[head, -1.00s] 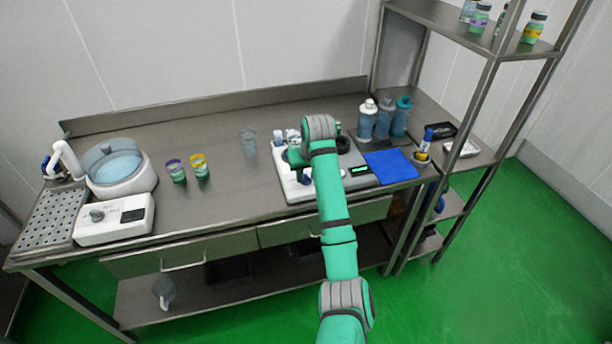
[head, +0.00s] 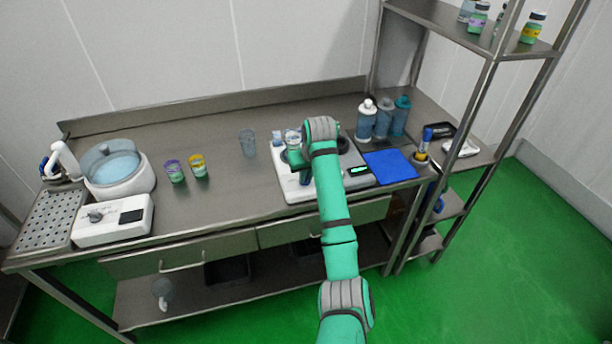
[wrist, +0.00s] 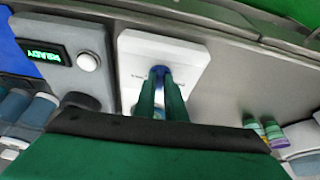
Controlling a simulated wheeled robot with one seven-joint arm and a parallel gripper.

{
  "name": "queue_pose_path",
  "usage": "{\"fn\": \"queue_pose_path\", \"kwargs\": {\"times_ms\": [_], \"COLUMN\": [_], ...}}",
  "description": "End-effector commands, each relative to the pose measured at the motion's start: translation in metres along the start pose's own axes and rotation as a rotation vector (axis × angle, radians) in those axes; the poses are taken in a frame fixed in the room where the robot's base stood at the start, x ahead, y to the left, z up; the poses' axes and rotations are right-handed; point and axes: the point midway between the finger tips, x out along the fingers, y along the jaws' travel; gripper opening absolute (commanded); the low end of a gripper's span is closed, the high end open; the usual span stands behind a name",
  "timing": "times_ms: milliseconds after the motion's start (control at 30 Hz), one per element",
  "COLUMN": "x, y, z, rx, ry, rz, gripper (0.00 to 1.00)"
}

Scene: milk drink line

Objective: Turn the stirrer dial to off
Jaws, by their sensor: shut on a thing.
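The stirrer is a white box (head: 291,190) near the front edge of the bench, right of the middle, partly hidden by my arm in the head view. In the wrist view its white top (wrist: 130,62) lies under my fingers. The dial (wrist: 157,71) is blue and sits between my fingertips; only a little of it shows, and its pointer and any off mark cannot be read. My gripper (wrist: 161,82) points down and is shut on the dial. In the head view my gripper (head: 305,177) is at the stirrer's front part.
A grey device with a lit green READY display (wrist: 45,52) and a round button stands beside the stirrer. A blue mat (head: 390,163) and several bottles are to the right. Two small cups (head: 198,170) and another white box with a dial (head: 113,222) stand left.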

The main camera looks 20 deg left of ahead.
Motion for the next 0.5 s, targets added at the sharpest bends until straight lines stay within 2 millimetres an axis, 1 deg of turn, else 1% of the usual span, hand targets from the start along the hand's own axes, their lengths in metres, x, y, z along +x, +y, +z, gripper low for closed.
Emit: {"fn": "queue_pose_path", "kwargs": {"times_ms": [267, 500], "x": [-0.001, -0.0004], "y": [0.0047, 0.0066], "z": [-0.001, -0.0025], "rx": [-0.17, -0.381], "ry": [0.002, 0.001], "rz": [-0.071, -0.157], "gripper": [0.0, 0.0]}}
